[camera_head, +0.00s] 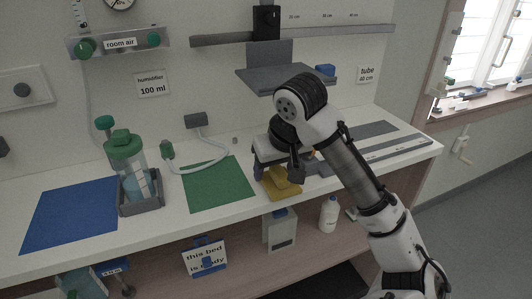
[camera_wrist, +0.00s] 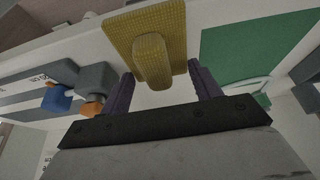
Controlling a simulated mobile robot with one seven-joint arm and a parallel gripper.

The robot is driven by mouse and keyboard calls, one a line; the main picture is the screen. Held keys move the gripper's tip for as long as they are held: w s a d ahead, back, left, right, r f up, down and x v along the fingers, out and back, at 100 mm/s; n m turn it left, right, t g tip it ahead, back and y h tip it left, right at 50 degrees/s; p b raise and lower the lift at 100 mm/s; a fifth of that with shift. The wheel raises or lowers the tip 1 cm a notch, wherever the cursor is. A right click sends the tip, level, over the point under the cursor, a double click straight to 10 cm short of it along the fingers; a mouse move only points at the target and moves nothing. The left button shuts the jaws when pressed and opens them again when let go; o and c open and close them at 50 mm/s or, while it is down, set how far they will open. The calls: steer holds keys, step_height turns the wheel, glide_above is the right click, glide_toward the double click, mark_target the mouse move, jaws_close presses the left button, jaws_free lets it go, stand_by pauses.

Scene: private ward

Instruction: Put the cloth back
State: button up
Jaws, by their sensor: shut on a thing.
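The yellow cloth (camera_head: 284,187) is at the front edge of the white counter (camera_head: 190,226), just right of the green mat (camera_head: 218,185). In the wrist view the cloth (camera_wrist: 118,36) is a flat textured piece with a thick raised fold. My gripper (camera_wrist: 160,74) has one finger on each side of that fold and is shut on it. In the head view my gripper (camera_head: 272,168) is low over the cloth and hides part of it. I cannot tell whether the cloth touches the counter.
A blue mat (camera_head: 70,214) lies at the left. A humidifier bottle (camera_head: 126,160) stands in a grey holder, with a tube running behind the green mat. A grey wall shelf (camera_head: 262,80) hangs above. Below are a white bottle (camera_head: 328,214) and a sign (camera_head: 205,257).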

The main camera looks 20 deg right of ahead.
steer(key=w, duration=0.5)
steer(key=shift+w+a+p, duration=0.15)
steer(key=shift+w+p, duration=0.05)
steer(key=shift+p, duration=0.15)
steer(key=shift+w+f, duration=0.1)
steer(key=shift+w, duration=0.1)
steer(key=shift+f, duration=0.25)
steer(key=shift+f, duration=0.15)
steer(key=o, duration=1)
steer(key=shift+c, duration=0.2)
